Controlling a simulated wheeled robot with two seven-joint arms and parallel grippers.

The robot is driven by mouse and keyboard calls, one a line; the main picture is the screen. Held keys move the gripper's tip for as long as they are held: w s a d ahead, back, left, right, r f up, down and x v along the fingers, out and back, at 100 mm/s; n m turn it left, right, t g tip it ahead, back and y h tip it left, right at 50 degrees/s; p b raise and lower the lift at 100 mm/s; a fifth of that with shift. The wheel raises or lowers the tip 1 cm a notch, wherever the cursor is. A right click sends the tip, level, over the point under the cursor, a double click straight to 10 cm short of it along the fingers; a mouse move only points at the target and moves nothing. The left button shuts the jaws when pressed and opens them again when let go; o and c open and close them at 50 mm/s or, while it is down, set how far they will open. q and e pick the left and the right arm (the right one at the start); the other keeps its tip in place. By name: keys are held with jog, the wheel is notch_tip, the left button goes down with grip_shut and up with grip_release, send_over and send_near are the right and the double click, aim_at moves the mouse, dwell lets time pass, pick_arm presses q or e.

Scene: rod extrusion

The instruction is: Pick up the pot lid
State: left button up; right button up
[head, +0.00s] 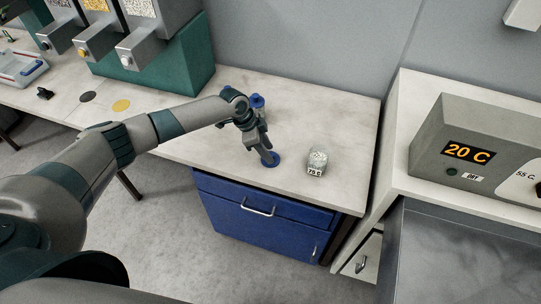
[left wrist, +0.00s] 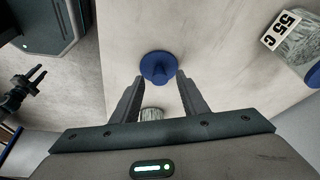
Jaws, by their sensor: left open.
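The pot lid is a blue disc with a raised knob (head: 271,160), lying on the light tabletop in the head view. In the left wrist view the lid (left wrist: 158,66) is just past my fingertips, with its knob between their lines. My left gripper (head: 263,146) is open and points down at the lid; its two fingers (left wrist: 159,77) are apart with nothing held. A glass pot (head: 317,162) labelled 70 C stands right of the lid.
Another blue-lidded pot (head: 257,100) stands behind my left gripper; its 55 C label (left wrist: 282,30) shows in the left wrist view. Dispensers (head: 140,45) stand at the back left. A heater box (head: 480,150) reads 20 C at the right. The tabletop (head: 335,115) behind the glass pot is clear.

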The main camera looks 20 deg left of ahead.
pick_arm(q)
jog(key=shift+d+f, duration=0.15)
jog(key=shift+f, duration=0.35)
grip_shut()
